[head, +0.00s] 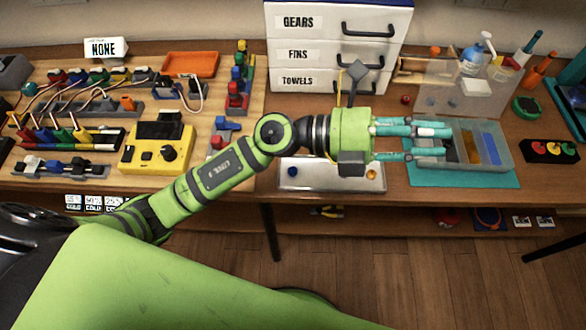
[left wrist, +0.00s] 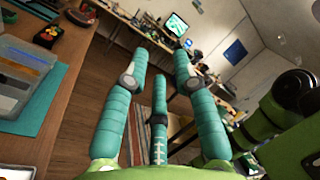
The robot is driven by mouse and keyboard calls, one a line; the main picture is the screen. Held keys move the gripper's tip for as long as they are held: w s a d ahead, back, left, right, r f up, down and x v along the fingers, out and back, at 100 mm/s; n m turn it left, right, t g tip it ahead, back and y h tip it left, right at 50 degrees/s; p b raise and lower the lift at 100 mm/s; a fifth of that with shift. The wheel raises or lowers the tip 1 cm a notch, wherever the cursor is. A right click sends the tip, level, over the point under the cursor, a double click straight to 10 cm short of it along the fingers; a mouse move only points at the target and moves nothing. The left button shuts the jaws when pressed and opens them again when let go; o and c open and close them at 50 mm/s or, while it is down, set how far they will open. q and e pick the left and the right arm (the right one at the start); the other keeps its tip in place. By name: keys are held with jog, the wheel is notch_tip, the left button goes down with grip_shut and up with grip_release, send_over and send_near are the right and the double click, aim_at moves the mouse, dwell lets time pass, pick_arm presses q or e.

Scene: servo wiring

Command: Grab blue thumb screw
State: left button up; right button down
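A small blue piece (head: 292,171), which looks like the blue thumb screw, lies on the left part of a silver metal tray (head: 325,184) at the table's front edge. A yellow piece (head: 372,174) lies at the tray's right end. My left gripper (head: 447,142) is to the right of the tray, pointing right, its teal fingers over the left part of a clear bin. Its fingers are spread with nothing between them; the left wrist view also shows the gripper (left wrist: 163,65) open and empty. My right gripper is in neither view.
The clear bin (head: 505,150) stands on a teal mat (head: 470,180). A white drawer cabinet (head: 335,45) is behind the tray. A yellow control box (head: 155,152) and wired boards are at left. A black box with colored buttons (head: 550,152) is at right.

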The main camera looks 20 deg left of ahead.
pick_arm(q)
notch_tip(320, 180, down, 6)
jog(key=s+m+g+y, duration=0.2)
jog(key=m+g+y, duration=0.1)
jog(key=m+y, duration=0.4)
jog(key=y, duration=1.3)
send_over(293, 167)
notch_tip(293, 167, down, 14)
jog(key=shift+s+a+f, duration=0.1)
jog(key=shift+a+f, duration=0.05)
jog(key=shift+f, duration=0.1)
jog(key=shift+a+f+p, duration=0.15)
jog(key=shift+f+p, duration=0.2)
jog(key=shift+p, duration=0.1)
jog(key=f+p, duration=0.2)
jog(key=f, duration=0.3)
jog(key=shift+d+f+p, duration=0.2)
jog(key=shift+d+p, duration=0.1)
jog(key=shift+p, duration=0.1)
jog(key=shift+f, duration=0.35)
grip_shut()
